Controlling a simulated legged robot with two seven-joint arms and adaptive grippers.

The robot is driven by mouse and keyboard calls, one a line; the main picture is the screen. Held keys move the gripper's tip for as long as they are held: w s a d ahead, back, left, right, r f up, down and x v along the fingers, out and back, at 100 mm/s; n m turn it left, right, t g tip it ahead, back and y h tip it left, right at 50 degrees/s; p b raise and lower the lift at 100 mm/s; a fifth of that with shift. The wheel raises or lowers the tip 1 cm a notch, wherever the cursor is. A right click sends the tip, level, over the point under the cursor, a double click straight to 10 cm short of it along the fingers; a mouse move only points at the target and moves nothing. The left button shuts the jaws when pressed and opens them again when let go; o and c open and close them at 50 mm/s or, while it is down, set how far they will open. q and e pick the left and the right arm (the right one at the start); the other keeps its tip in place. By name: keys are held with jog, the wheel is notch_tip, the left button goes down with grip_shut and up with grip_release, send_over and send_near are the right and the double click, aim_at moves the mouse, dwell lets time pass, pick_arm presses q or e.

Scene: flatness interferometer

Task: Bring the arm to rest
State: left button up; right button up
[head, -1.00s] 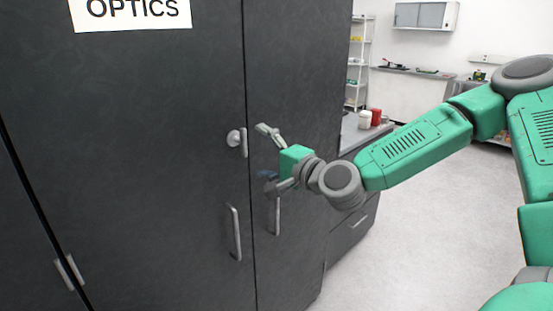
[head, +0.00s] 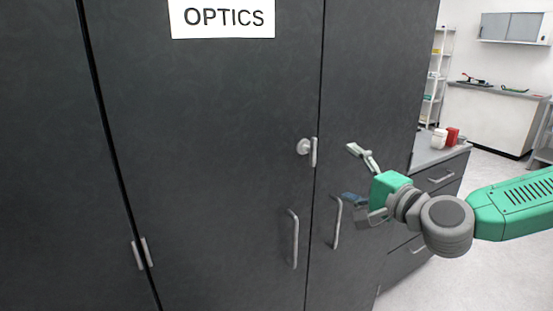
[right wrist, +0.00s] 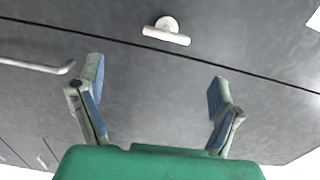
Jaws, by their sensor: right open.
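My right gripper (head: 354,182) is open and empty in front of the dark cabinet's right door, to the right of the latch knob. In the right wrist view its two fingers (right wrist: 158,98) stand wide apart with only the cabinet face behind them. The dark cabinet (head: 220,130) has its doors shut and bears a white OPTICS sign (head: 222,18). The latch knob (head: 306,148) sits near the door seam; it also shows in the right wrist view (right wrist: 167,33), beyond the fingertips. My left gripper is in neither view.
Bar handles (head: 294,238) and (head: 337,222) flank the door seam below the knob. A counter with drawers (head: 440,178) stands right of the cabinet, with a red container (head: 452,136) and a white container (head: 439,138) on it. Floor shows at the lower right.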

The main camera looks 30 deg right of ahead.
jog(key=s+a+f+n+g+y+b, duration=0.1)
jog(key=s+a+f+n+g+b, duration=0.25)
jog(key=f, duration=0.95)
jog(key=s+a+f+n+g, duration=0.35)
jog(key=f+n+g, duration=0.25)
jog(key=f, duration=0.7)
jog(key=s+a+f+n+g+h+b, duration=0.2)
jog(key=s+f+n+g, duration=0.5)
jog(key=s+f, duration=1.1)
jog(key=s+a+n, duration=0.1)
jog(key=s, duration=0.1)
jog(key=shift+s+a+g+b, duration=0.35)
jog(key=shift+f, duration=0.1)
